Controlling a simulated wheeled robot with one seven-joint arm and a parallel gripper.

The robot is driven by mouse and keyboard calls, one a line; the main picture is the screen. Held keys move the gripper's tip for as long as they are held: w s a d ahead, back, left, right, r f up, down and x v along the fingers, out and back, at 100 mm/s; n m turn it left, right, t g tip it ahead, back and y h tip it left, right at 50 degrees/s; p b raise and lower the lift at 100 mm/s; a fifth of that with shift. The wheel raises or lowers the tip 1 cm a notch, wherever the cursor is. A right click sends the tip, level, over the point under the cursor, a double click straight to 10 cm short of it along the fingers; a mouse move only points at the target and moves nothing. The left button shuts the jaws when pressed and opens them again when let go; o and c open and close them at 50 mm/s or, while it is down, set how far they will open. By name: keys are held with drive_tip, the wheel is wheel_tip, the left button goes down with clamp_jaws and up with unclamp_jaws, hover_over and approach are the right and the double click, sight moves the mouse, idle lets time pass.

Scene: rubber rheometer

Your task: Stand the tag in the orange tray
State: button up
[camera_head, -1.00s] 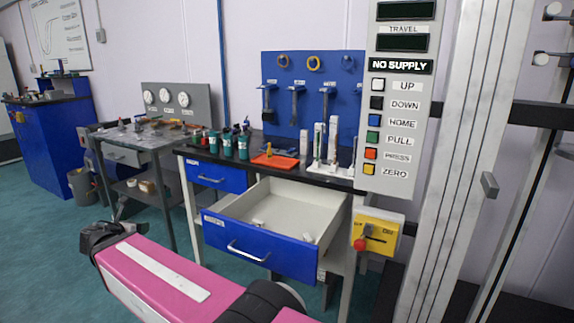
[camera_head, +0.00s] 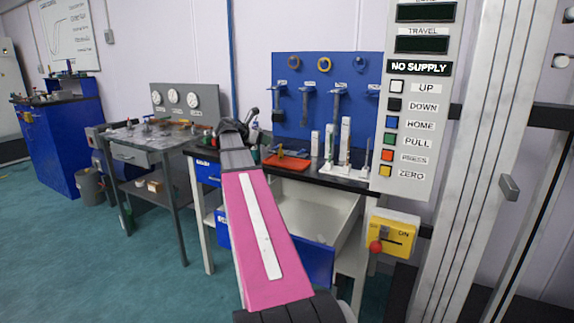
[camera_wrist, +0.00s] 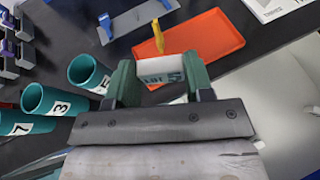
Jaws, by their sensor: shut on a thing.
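My gripper (camera_wrist: 160,88) is shut on a white tag (camera_wrist: 161,69) with dark print, seen in the wrist view between its green fingers. The orange tray (camera_wrist: 205,38) lies flat on the black bench top just beyond the tag. The tray also shows in the head view (camera_head: 287,164), to the right of my arm's end. A yellow object (camera_wrist: 157,37) stands or leans at the tray's left edge. In the head view the gripper and tag are hidden or too small to make out.
Several green numbered cups (camera_wrist: 88,72) stand left of the gripper. A grey plate (camera_wrist: 140,18) lies beyond them. An open drawer (camera_head: 320,212) is below the bench top. A white stand with upright pieces (camera_head: 345,168) is right of the tray.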

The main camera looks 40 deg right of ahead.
drive_tip(key=d+r, duration=0.2)
drive_tip(key=d, duration=0.2)
hover_over(298, 166)
drive_tip(key=f, duration=0.6)
drive_tip(key=shift+a+f, duration=0.2)
drive_tip(key=shift+a, duration=0.15)
drive_tip(key=shift+s+d+f, duration=0.1)
drive_tip(key=shift+d+f, duration=0.05)
drive_tip(key=shift+f, duration=2)
drive_tip(key=o, duration=0.9)
drive_tip(key=shift+f, duration=0.15)
drive_tip(key=shift+s+g, duration=0.15)
drive_tip(key=shift+g, duration=0.15)
